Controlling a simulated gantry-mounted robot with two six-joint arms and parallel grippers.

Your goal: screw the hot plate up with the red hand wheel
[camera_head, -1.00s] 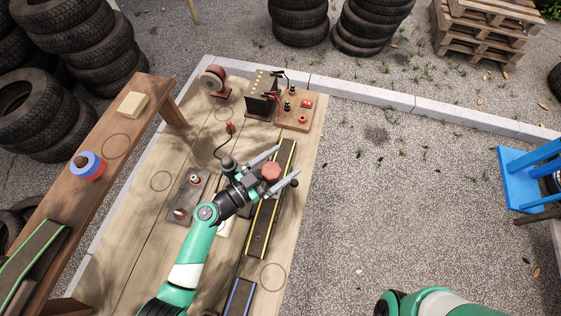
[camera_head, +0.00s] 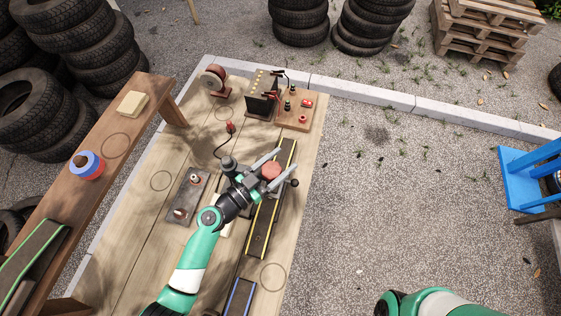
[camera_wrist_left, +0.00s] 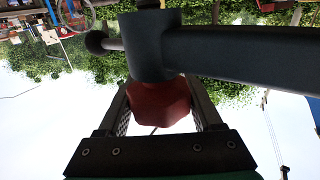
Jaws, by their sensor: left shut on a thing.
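The red hand wheel (camera_head: 271,171) stands over the dark yellow-edged strip on the wooden bench. My left gripper (camera_head: 284,164) is shut on it, one finger on each side. In the left wrist view the red wheel (camera_wrist_left: 160,104) sits between the two fingers, below a dark cylinder with a thick bar (camera_wrist_left: 235,50) and a round-ended rod. I cannot make out the hot plate; the gripper and wheel cover that spot in the head view. My right gripper is out of view.
The dark strip (camera_head: 262,228) runs along the bench's right side. A grey plate with small knobs (camera_head: 187,194) lies left of my left arm. A wooden block with terminals (camera_head: 295,108) and a red roller (camera_head: 214,79) stand at the bench's far end.

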